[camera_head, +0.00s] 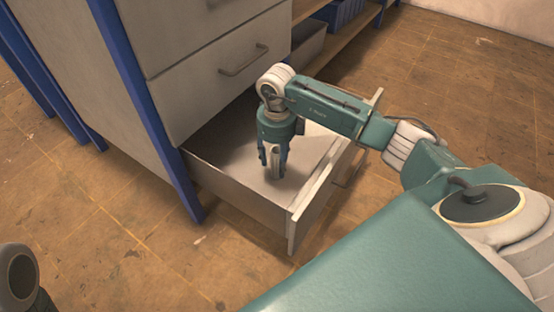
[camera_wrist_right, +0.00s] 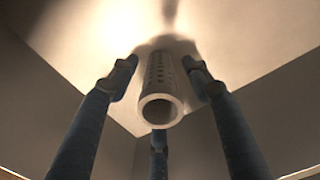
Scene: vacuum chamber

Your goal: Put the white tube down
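The white tube (camera_wrist_right: 160,92) shows in the right wrist view, its open round end facing the camera and its far end toward the drawer floor. My right gripper (camera_head: 272,168) points down inside the open drawer (camera_head: 240,187). In the wrist view, the fingers of this gripper (camera_wrist_right: 161,85) stand around the tube, with narrow gaps visible between the tube and the two side fingers. In the head view the tube is mostly hidden by the fingers. I cannot tell whether its lower end touches the drawer floor. My left gripper is not in view.
The grey cabinet (camera_head: 190,75) with blue posts rises behind. A closed drawer with a handle (camera_head: 245,62) is above. Wooden shelves with bins (camera_head: 308,45) stand beyond. The drawer floor around the tube looks bare.

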